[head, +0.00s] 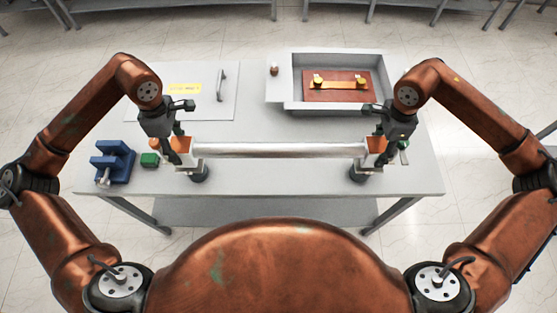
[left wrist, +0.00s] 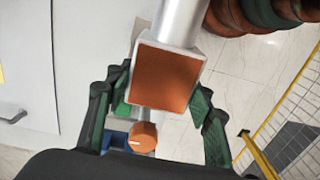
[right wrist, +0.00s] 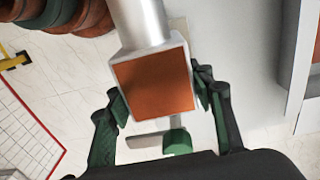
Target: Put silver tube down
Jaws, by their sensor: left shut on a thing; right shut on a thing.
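The silver tube (head: 270,150) lies level across the front half of the table, with a square orange-faced block at each end. My left gripper (head: 183,158) is shut on its left end block; in the left wrist view the orange face (left wrist: 168,78) sits between the green fingers. My right gripper (head: 377,155) is shut on the right end block; the right wrist view shows its orange face (right wrist: 153,82) between the fingers. Dark round supports (head: 196,172) and (head: 361,172) show under or beside the ends. I cannot tell whether the tube touches them.
A blue vise (head: 112,163) and a green block (head: 149,160) stand at the table's left. An open grey box (head: 340,62) with a brown board and brass parts is at the back right. A grey panel with a handle (head: 221,85) is at the back left. The table middle is clear.

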